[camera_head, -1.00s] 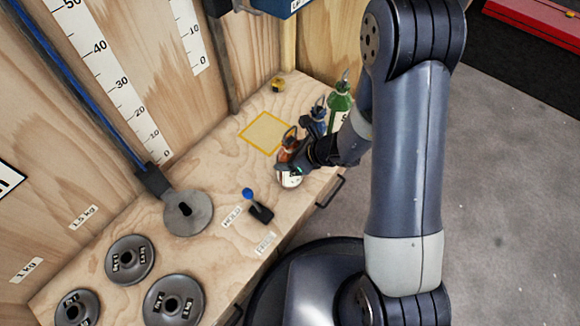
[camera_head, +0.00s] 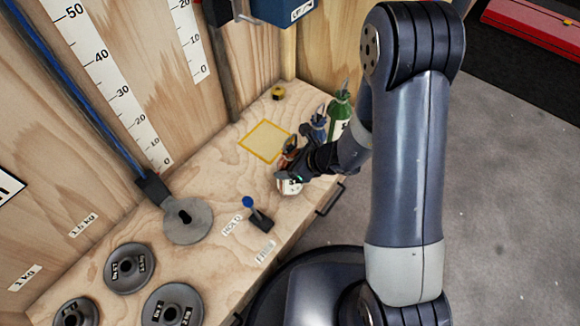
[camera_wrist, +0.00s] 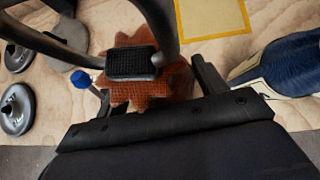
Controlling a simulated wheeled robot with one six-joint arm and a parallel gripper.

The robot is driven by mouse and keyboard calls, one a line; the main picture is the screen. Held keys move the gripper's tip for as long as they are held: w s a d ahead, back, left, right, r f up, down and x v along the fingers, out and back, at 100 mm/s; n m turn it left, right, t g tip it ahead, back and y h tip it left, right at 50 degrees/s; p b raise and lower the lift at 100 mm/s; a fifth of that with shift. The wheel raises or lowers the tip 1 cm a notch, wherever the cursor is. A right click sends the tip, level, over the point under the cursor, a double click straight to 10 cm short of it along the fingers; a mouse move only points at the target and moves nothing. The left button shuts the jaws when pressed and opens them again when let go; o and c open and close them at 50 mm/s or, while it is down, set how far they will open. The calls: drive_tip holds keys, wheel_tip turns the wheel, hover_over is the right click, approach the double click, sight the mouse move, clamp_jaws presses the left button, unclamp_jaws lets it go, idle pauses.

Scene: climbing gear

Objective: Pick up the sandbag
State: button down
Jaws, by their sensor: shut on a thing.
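An orange-topped sandbag with a pale lower part (camera_head: 290,187) is at the table's right edge, partly hidden by my gripper (camera_head: 293,166). My gripper is shut on its gathered top. In the wrist view the bag's reddish-orange frilled top (camera_wrist: 150,92) shows between the fingers of my gripper (camera_wrist: 168,70), with a black finger pad across it. I cannot tell whether the bag's base touches the table. A blue sandbag (camera_head: 318,124) and a green one with a white label (camera_head: 340,112) stand just behind; the blue one also shows in the wrist view (camera_wrist: 288,66).
A yellow-outlined square (camera_head: 266,142) lies clear on the wooden table. A blue-knobbed lever (camera_head: 257,214) stands nearer, with grey weight discs (camera_head: 130,268) to the left. A yellow tape roll (camera_head: 278,93) lies at the back. A blue box (camera_head: 272,8) is above.

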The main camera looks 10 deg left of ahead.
wheel_tip(320, 180, up, 28)
drive_tip(key=p, duration=1.4)
drive_tip(key=shift+p, duration=0.35)
drive_tip(key=shift+w+a, duration=0.1)
